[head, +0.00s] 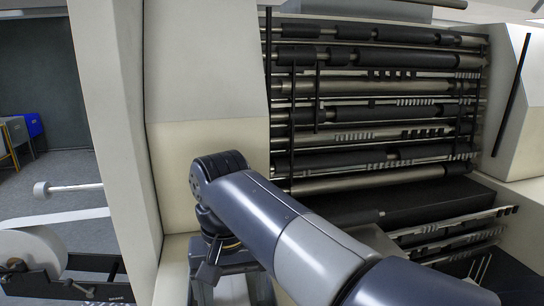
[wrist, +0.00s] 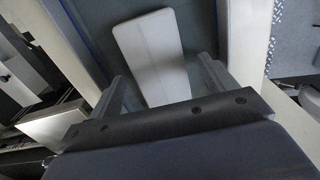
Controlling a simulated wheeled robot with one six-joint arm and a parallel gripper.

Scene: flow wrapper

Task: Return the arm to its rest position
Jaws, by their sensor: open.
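My arm (head: 300,235) reaches in from the lower right of the head view. It bends at a dark joint (head: 218,170) in front of the machine, and its end points down. The fingers are not clearly seen there. In the wrist view my gripper (wrist: 165,84) shows its two grey fingers wide apart. It is open, and nothing is clamped between the fingers. A white flat piece with rounded corners (wrist: 148,42) shows beyond and between them; I cannot tell how far off it is.
The flow wrapper's pale housing (head: 205,70) stands close behind my arm. Its dark rollers (head: 375,57) fill an open bay to the right. A white film roll (head: 35,250) on a shaft is at lower left. Open floor (head: 60,175) shows at far left, with a blue bin (head: 33,124).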

